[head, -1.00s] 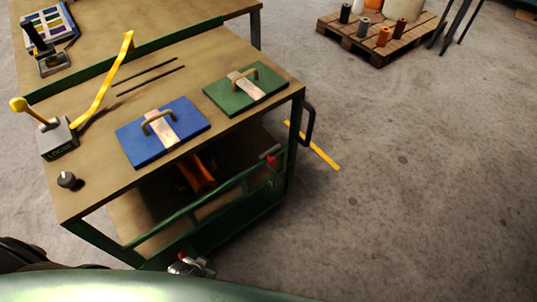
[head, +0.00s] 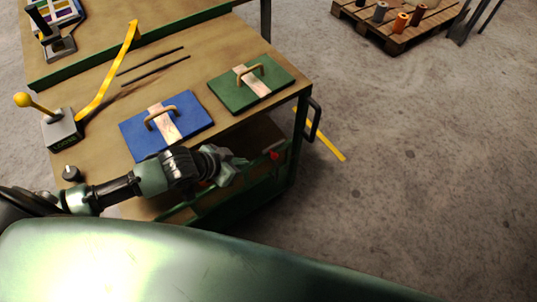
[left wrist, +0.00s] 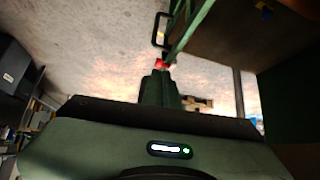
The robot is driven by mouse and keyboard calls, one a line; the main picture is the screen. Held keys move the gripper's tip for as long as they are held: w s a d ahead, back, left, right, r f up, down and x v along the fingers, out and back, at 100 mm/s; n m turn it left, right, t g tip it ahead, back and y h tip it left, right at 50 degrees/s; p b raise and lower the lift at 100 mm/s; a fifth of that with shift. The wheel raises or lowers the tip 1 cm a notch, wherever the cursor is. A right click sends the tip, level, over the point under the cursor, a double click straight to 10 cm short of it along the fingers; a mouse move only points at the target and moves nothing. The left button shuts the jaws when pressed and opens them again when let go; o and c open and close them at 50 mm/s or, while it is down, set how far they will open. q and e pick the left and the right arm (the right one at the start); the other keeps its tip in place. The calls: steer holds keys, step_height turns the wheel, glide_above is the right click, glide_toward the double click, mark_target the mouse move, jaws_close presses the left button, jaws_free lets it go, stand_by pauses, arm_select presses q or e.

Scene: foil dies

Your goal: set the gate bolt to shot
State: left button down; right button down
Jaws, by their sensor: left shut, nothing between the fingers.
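The cart has a green front gate (head: 262,192) below its top. A small red-ended fitting (head: 274,155), which looks like the gate bolt, sits near the gate's right end by the corner post. Its setting is too small to tell. The red part also shows in the left wrist view (left wrist: 161,64), just beyond my fingertips. My left gripper (head: 240,163) is shut and empty, a little left of the red fitting in the head view. It also shows shut in the left wrist view (left wrist: 159,76). My arm hides part of the gate. My right gripper is out of view.
On the cart top lie a blue plate (head: 188,128) and a green plate (head: 268,90) with handles, and a yellow-knobbed lever box (head: 62,131). A black handle (head: 314,120) juts from the cart's right side.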

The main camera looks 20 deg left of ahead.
arm_select(q)
steer(key=shift+r, duration=0.1)
steer(key=w+r+x, duration=0.1)
steer(key=x, duration=1.2)
steer(key=shift+w+d+f, duration=0.2)
steer(key=shift+d+f, duration=0.1)
steer(key=shift+d, duration=0.05)
steer(key=w+d, duration=0.1)
steer(key=w, duration=0.1)
steer(key=w+d+b, duration=0.1)
steer(key=w+d, duration=0.1)
steer(key=shift+w+d+r, duration=0.1)
steer(key=shift+w+d, duration=0.05)
steer(key=shift+d, duration=0.1)
